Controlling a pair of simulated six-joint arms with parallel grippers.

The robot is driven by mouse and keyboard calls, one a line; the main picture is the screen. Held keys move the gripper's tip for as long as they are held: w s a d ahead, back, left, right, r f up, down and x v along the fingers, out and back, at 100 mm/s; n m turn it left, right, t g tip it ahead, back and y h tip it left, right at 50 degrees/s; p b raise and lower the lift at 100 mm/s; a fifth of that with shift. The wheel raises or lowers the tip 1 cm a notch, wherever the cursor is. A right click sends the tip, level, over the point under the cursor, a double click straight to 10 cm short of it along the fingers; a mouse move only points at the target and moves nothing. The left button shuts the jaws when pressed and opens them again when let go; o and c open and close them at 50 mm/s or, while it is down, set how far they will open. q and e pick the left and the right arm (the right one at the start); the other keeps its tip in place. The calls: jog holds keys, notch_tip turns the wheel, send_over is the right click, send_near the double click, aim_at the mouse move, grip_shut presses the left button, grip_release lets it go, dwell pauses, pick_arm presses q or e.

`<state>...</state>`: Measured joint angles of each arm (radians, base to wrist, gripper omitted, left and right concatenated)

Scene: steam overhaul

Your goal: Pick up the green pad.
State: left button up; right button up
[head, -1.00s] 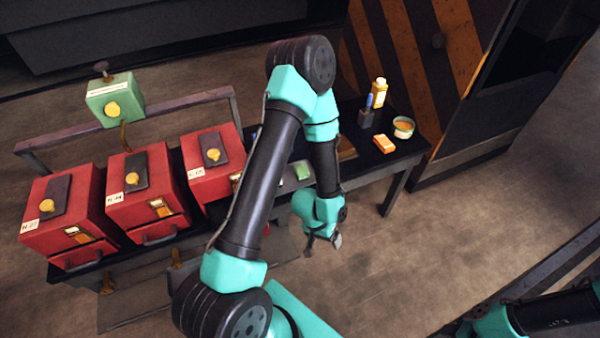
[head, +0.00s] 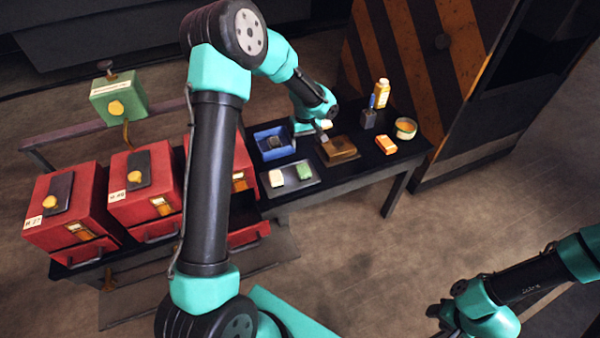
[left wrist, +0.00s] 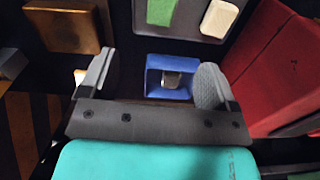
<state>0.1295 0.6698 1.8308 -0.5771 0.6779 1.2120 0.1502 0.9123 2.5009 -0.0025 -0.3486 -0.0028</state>
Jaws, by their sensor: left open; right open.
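The green pad (head: 304,170) lies on a dark grey tray (head: 292,188) on the black bench, to the right of a cream pad (head: 276,178). In the left wrist view the green pad (left wrist: 161,11) is at the top edge, partly cut off, beside the cream pad (left wrist: 219,18). My left gripper (head: 322,131) is open and empty above the back of the bench, behind the pad tray. In its wrist view the blue tray (left wrist: 153,80) shows between the spread fingers. My right gripper (head: 442,314) is open at the lower right, away from the bench.
The blue tray (head: 260,153) holds a small metal part. A brown-gold block (head: 338,149), an orange block (head: 386,144), a round tin (head: 405,128), a dark holder (head: 368,118) and a yellow bottle (head: 381,93) stand rightward. Red boxes (head: 145,190) stand left.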

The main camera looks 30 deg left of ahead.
aim_at(303, 168)
pick_arm(q)
jog(key=shift+f, duration=0.1)
notch_tip(303, 168, down, 12)
jog(key=shift+f, duration=0.1)
dwell(0.5)
jog(key=shift+a+f, duration=0.2)
jog(key=shift+f, duration=1.1)
jog(key=shift+a+f, duration=0.15)
jog(key=shift+f, duration=1.15)
jog(key=c, duration=1.1)
